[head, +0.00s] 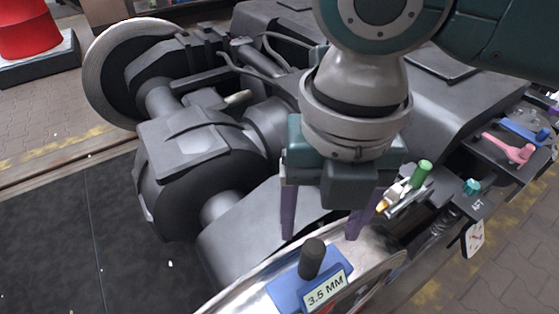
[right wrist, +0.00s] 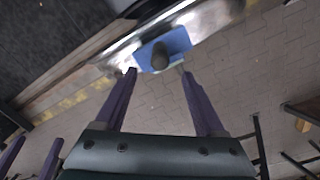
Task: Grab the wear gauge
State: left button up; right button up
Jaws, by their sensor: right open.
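The wear gauge is a blue block (head: 290,292) with a dark upright knob (head: 312,258) and a white label reading "3.5 MM" (head: 324,290). It sits on the shiny rim of a wheel (head: 240,297) at the bottom of the head view. My right gripper (head: 320,238) points down, open and empty, its purple fingers above and behind the knob. In the right wrist view the gauge (right wrist: 176,42) lies just beyond the open fingertips (right wrist: 158,73), its knob (right wrist: 160,56) roughly centred between them. Two spaced purple fingers at the lower left appear to be my left gripper (right wrist: 30,150).
The dark bogie frame and axle housing (head: 190,165) fill the middle. A tool shelf at right holds a pink tool (head: 510,149), a blue tool (head: 522,132) and a teal piece (head: 472,186). A green-capped part (head: 421,174) stands close to my right gripper.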

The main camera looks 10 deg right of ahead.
aim_at(315, 248)
jog(key=shift+f, duration=0.95)
notch_tip(315, 248, down, 5)
jog(key=shift+f+b, duration=0.1)
jog(key=shift+b, duration=0.9)
jog(key=c, duration=0.4)
grip_shut()
